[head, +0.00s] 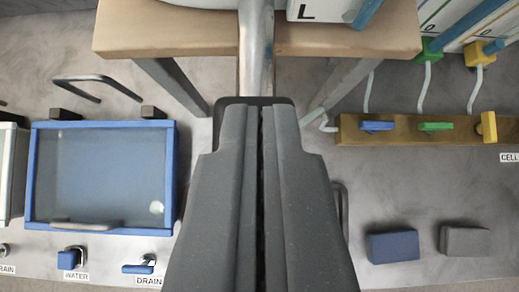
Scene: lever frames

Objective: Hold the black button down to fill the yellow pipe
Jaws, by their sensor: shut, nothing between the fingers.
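My gripper (262,112) is shut and empty, pointing up the picture in the middle of the head view. A dark rounded shape shows just behind its tips; I cannot tell whether it is the black button. A yellow fitting (480,53) at the top right sits at the foot of a marked panel, with a pale hose below it; the pipe above is mostly cut off. A yellow lever (488,126) stands on a wooden bar (355,133) beneath. My gripper hides the middle of the scene.
A wooden table (150,30) stands at the top. A blue-framed box (100,178) is at the left, above blue WATER (72,257) and DRAIN (140,267) taps. Blue (376,126) and green (435,127) levers share the bar. Dark blue (393,246) and grey (466,240) blocks lie lower right.

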